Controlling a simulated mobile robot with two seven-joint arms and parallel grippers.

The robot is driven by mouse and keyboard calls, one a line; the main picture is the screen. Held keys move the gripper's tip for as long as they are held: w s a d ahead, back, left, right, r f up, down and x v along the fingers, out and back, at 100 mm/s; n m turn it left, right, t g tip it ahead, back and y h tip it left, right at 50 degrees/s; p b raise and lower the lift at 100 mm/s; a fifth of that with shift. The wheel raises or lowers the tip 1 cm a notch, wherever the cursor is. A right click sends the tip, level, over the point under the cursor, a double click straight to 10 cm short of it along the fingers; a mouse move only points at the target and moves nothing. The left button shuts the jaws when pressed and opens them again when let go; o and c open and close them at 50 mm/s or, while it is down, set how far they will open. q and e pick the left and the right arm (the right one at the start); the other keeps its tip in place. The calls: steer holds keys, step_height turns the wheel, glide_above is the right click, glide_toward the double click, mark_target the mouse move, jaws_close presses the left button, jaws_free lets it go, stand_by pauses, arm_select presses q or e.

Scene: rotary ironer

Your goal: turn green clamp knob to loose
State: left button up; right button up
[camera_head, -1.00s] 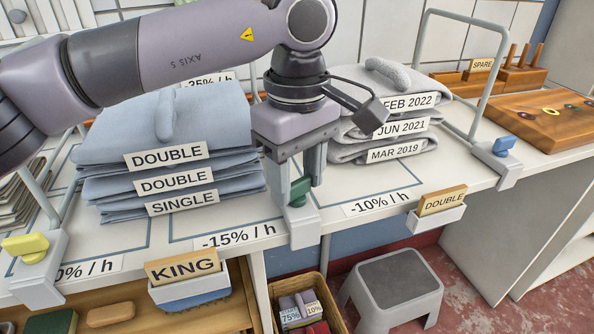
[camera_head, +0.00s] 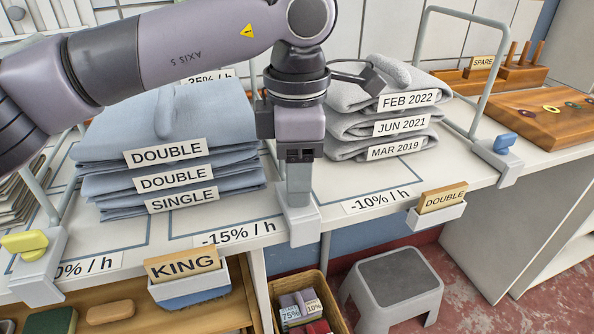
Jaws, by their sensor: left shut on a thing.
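My left gripper (camera_head: 299,188) points down over the middle clamp (camera_head: 304,228) on the table's front edge. It is seen edge-on, its nearer finger in front, and it is shut on the green clamp knob. The knob itself is hidden behind that finger. The grey clamp body shows below the fingertips. My right gripper is not in view.
Blue linen stacks (camera_head: 170,125) stand left of the gripper and grey ones (camera_head: 385,118) right behind it. A yellow-knob clamp (camera_head: 25,243) is at left, a blue-knob clamp (camera_head: 503,142) at right. A grey stool (camera_head: 395,270) stands below.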

arm_select(q)
steer(key=shift+n, duration=1.3)
steer(key=o, duration=1.1)
steer(key=shift+c, duration=0.2)
steer(key=shift+r, duration=0.1)
step_height(320, 180, up, 7)
steer(key=shift+r+p, duration=0.1)
steer(key=shift+p, duration=0.3)
